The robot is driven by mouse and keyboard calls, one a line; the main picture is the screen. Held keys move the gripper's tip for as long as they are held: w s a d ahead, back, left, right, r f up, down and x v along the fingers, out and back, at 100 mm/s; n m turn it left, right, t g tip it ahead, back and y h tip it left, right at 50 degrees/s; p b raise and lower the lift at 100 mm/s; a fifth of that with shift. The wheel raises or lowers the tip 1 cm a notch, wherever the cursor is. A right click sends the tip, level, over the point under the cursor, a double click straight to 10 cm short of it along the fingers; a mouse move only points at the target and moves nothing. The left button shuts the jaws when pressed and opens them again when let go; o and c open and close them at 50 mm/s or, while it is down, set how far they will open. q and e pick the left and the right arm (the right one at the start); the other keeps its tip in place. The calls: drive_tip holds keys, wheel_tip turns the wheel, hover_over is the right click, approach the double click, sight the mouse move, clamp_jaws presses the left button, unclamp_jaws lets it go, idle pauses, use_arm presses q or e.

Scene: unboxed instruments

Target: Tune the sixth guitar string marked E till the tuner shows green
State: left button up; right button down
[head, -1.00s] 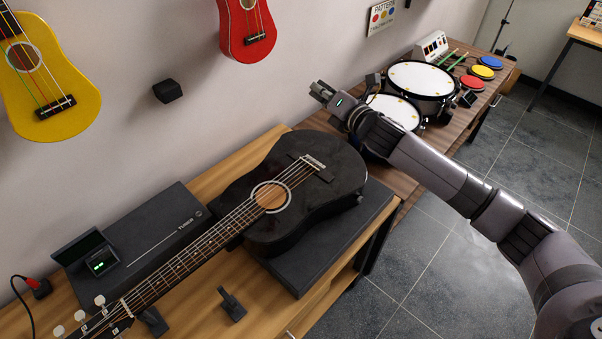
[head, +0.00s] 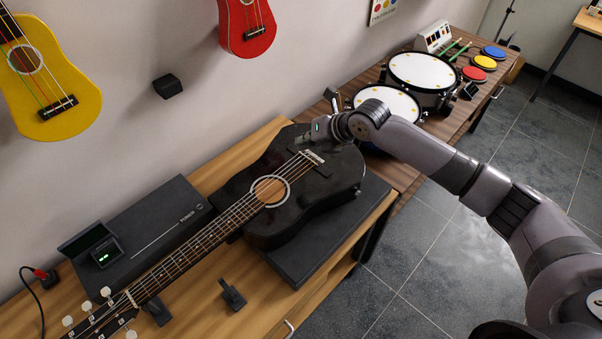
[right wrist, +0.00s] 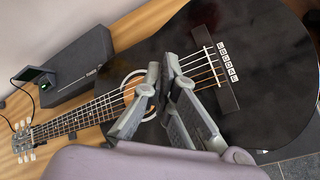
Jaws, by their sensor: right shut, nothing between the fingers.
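The black guitar (head: 335,190) lies on a dark stand with its neck toward the lower left. Its pale tuning pegs (head: 68,321) are at the lower left edge. Lettered marks run along the bridge (right wrist: 227,62) in the right wrist view, too small to read surely. The tuner box (head: 150,238) lies behind the neck, and its small screen (head: 104,252) shows a green mark. My right gripper (head: 305,141) is over the guitar body near the bridge; in the right wrist view its fingers (right wrist: 163,76) are together and empty, above the strings. Contact with the strings cannot be told. My left gripper is out of view.
Drums (head: 424,74) and coloured pads (head: 484,62) stand on the dark table at the right. A yellow ukulele (head: 75,75) and a red one (head: 247,28) hang on the wall. A small black clip-like holder (head: 232,294) stands on the wooden bench before the guitar.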

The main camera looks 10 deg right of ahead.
drive_tip(key=b, duration=0.5)
hover_over(304, 173)
wheel_tip(304, 173, down, 7)
drive_tip(key=shift+f, duration=0.2)
drive_tip(key=shift+f+b, duration=0.7)
drive_tip(key=shift+f, duration=0.1)
idle(0.6)
drive_tip(key=shift+f+b, duration=0.3)
drive_tip(key=shift+b, duration=0.05)
drive_tip(key=shift+f+b, duration=0.3)
idle(0.4)
drive_tip(key=shift+r, duration=0.15)
drive_tip(key=shift+r+p, duration=0.45)
drive_tip(key=shift+r, duration=0.15)
